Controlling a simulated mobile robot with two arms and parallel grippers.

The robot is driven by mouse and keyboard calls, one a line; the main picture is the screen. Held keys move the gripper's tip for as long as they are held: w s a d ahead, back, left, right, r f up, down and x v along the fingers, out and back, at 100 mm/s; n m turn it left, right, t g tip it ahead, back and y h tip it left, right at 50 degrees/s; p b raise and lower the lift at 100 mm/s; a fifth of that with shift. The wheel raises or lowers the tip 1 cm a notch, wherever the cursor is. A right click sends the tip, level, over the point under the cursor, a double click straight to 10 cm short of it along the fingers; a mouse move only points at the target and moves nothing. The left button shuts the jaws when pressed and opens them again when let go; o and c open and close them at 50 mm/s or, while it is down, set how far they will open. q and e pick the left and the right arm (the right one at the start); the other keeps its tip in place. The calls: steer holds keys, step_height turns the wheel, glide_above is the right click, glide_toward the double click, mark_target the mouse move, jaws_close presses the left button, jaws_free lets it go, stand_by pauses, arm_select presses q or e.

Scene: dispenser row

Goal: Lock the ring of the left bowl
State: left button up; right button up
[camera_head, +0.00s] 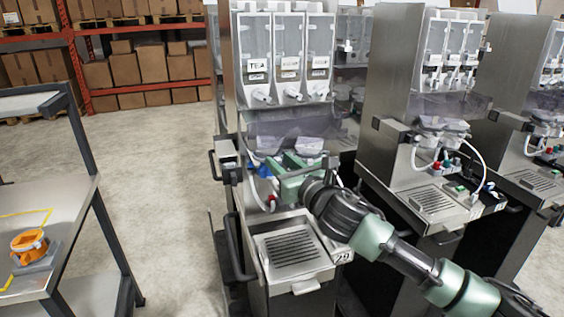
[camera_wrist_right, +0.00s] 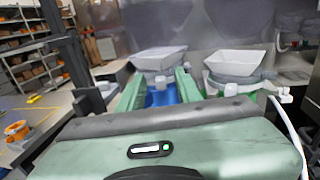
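The left bowl (camera_wrist_right: 158,58), white and square-rimmed, sits at the dispenser front in the right wrist view. Something blue (camera_wrist_right: 162,95), possibly its ring, shows below it between my fingers. My right gripper (camera_wrist_right: 160,82) reaches toward it with its two green fingers spread, one on each side; whether they touch the ring cannot be told. In the head view my right gripper (camera_head: 283,174) is at the nearest dispenser, below the bowls, and hides much of the left bowl's mount. The right bowl (camera_wrist_right: 235,63) has a green-marked mount and a white side lever. My left gripper is not in view.
The nearest dispenser (camera_head: 232,70) has clear hoppers above and a grated drip tray (camera_head: 290,250) below. More dispensers (camera_head: 395,90) stand to the right. A cart (camera_head: 75,215) at left holds an orange ring-like part (camera_head: 29,246). Floor between cart and dispenser is clear.

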jaws_close()
steer(key=shift+s+a+h, duration=0.1)
steer(key=shift+a+h, duration=0.05)
steer(key=shift+h, duration=0.15)
steer(key=shift+s+a+m+t+h, duration=0.15)
steer(key=shift+a+m+t+h, duration=0.3)
steer(key=shift+m+h, duration=0.3)
steer(key=shift+s+a+m+t+h, duration=0.15)
steer(key=shift+a+m+t+h, duration=0.25)
steer(key=shift+m+h, duration=0.35)
steer(key=h, duration=0.1)
steer(key=a+m+h+p, duration=0.1)
steer(key=h, duration=0.1)
steer(key=shift+s+a+m+t, duration=0.1)
steer(key=shift+m+t, duration=0.15)
steer(key=shift+m, duration=0.05)
steer(key=shift+a+m+h, duration=0.25)
steer(key=shift+m+h, duration=0.2)
steer(key=shift+h, duration=0.3)
steer(key=shift+a+m+h, duration=0.2)
steer(key=shift+m+h, duration=0.25)
steer(key=shift+h, duration=0.3)
